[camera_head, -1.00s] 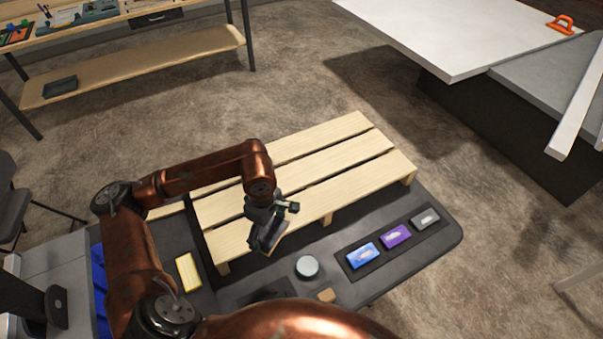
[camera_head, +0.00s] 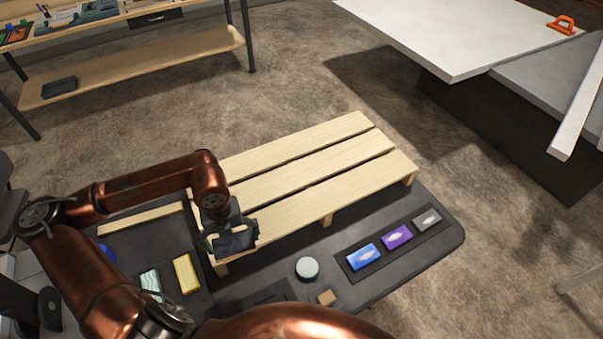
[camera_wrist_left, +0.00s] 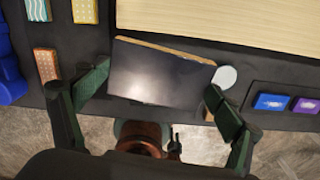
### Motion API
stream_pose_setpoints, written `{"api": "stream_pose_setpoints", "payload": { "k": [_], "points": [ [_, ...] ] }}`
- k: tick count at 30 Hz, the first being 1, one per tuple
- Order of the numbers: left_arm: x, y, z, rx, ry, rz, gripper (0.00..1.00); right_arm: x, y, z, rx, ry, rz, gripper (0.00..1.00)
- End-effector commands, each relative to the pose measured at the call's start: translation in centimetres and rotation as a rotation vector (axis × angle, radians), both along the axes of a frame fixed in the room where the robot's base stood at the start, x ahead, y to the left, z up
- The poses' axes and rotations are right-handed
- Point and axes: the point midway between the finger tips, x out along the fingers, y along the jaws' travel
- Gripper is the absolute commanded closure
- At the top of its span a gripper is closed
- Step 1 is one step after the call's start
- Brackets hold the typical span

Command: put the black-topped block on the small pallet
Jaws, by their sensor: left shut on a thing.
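The black-topped block shows in the left wrist view (camera_wrist_left: 160,75) as a wide dark top with a thin wooden edge. My left gripper (camera_head: 236,240) is shut on it, with a finger at each side in the left wrist view. In the head view the block is mostly lost against the dark gripper. The small pallet (camera_head: 290,187) is made of pale wooden slats on the dark table (camera_head: 440,243). My left gripper is at the pallet's near left corner; I cannot tell its exact height. My right gripper is not in view.
A yellow block (camera_head: 186,273) and a teal patterned block (camera_head: 150,284) lie left of the gripper. A white round disc (camera_head: 307,267) and small wooden block (camera_head: 326,297) lie in front of the pallet. Blue (camera_head: 363,257), purple (camera_head: 397,236) and grey (camera_head: 427,219) boxes lie right. The pallet's slats are clear.

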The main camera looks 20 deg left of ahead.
Motion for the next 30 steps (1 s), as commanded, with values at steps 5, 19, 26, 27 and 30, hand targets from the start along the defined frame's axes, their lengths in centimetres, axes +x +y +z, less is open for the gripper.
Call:
{"api": "stream_pose_setpoints", "payload": {
  "k": [5, 19, 26, 27, 30],
  "points": [
    [-0.2, 0.3, -0.1, 0.001, 0.001, 0.134, 0.40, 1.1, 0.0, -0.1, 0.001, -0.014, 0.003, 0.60],
    [9.1, 1.7, -4.5, -0.005, 0.001, 0.152, 0.40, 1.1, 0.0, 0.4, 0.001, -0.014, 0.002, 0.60],
    [11.9, 2.3, -8.2, -0.002, 0.001, 0.149, 0.40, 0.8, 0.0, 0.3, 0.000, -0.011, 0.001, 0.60],
    [12.2, 2.4, -8.5, -0.001, 0.000, 0.150, 0.40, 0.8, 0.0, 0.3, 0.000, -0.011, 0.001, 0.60],
    [12.6, 2.4, -8.9, -0.002, -0.001, 0.149, 0.40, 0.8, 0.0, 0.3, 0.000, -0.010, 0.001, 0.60]
  ]
}}
